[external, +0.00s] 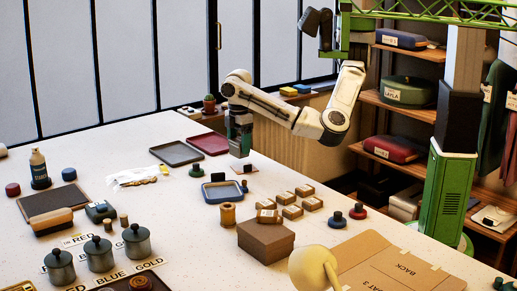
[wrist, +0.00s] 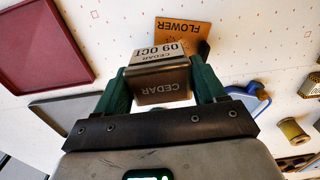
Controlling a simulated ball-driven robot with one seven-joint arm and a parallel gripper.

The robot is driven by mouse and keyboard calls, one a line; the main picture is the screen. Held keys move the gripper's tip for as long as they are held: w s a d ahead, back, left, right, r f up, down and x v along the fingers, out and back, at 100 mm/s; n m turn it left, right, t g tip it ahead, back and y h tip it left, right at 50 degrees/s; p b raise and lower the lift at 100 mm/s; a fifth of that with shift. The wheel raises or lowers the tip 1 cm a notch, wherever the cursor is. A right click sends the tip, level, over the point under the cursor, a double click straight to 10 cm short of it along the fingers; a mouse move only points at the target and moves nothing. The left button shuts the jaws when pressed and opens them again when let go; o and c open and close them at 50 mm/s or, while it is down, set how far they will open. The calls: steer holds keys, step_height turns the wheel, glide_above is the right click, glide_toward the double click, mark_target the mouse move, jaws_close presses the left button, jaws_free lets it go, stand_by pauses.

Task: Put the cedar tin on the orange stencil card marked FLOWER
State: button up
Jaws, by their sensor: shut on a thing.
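My gripper (wrist: 162,76) is shut on the cedar tin (wrist: 160,88), a dark box with a pale label reading CEDAR and 09 OCT. The orange stencil card (wrist: 178,32) marked FLOWER lies on the table beyond the tin in the wrist view; the tin and a finger cover part of it. In the external view my gripper (external: 240,140) points down over the back of the table, and the card (external: 251,170) shows small just below it. The gap between tin and table is hard to judge.
A blue-rimmed tray (external: 205,192) lies close in front of the card. A dark red tray (external: 208,143) and a grey tray (external: 176,153) lie to the left. Several small labelled boxes (external: 292,211) and a brass spool (external: 227,215) stand nearer the camera.

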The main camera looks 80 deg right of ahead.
mark_target(239, 151)
steer(key=shift+f, duration=1.65)
steer(key=shift+f, duration=0.15)
steer(key=o, duration=0.9)
step_height(239, 151, up, 12)
steer(key=shift+r+p, duration=0.2)
steer(key=shift+p, duration=0.25)
steer(key=shift+w, duration=0.1)
